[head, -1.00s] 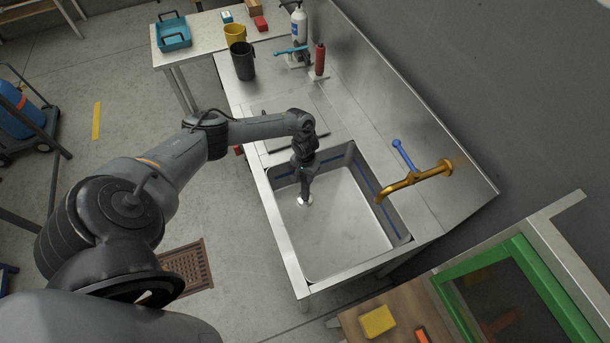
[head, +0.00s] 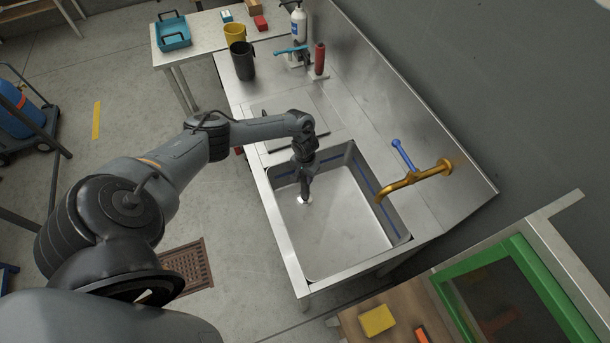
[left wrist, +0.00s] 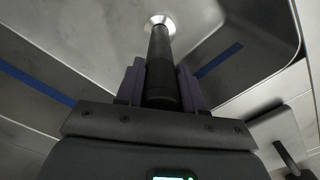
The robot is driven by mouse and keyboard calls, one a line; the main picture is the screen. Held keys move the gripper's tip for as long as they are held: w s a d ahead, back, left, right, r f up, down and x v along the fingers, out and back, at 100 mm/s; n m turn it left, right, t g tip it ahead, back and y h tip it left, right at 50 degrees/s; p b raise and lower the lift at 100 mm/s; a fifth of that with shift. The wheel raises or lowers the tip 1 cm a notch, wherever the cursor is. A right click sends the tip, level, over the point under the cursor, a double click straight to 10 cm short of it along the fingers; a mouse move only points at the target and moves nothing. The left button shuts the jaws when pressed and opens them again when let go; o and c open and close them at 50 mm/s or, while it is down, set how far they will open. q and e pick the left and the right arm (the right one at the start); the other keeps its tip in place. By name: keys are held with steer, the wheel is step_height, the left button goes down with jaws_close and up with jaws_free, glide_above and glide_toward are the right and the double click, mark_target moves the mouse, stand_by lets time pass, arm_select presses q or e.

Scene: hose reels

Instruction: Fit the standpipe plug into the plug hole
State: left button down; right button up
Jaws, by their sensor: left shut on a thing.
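The standpipe plug (left wrist: 160,58) is a dark upright tube held between the fingers of my left gripper (left wrist: 160,85) in the left wrist view. Its far end meets a bright round metal ring (left wrist: 158,21), which looks like the plug hole in the sink floor. I cannot tell whether the tube's end is inside the hole or just over it. In the head view my left gripper (head: 304,190) points down into the steel sink (head: 335,240), and a pale ring (head: 304,201) shows at its tip. The tube is mostly hidden there. My right gripper is not in view.
A brass tap (head: 415,180) with a blue lever reaches over the sink's right side. A black cup (head: 243,62), a yellow cup (head: 235,33) and a red bottle (head: 319,59) stand beyond the sink. The rest of the basin floor is clear.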

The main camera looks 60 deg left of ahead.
arm_select(q)
steer(key=shift+f+b, duration=0.95)
steer(key=shift+f, duration=0.65)
steer(key=c, duration=0.6)
jaws_free()
step_height(320, 180, up, 9)
steer(key=shift+r+p, duration=0.15)
steer(key=shift+p, duration=0.9)
steer(key=shift+r, duration=0.75)
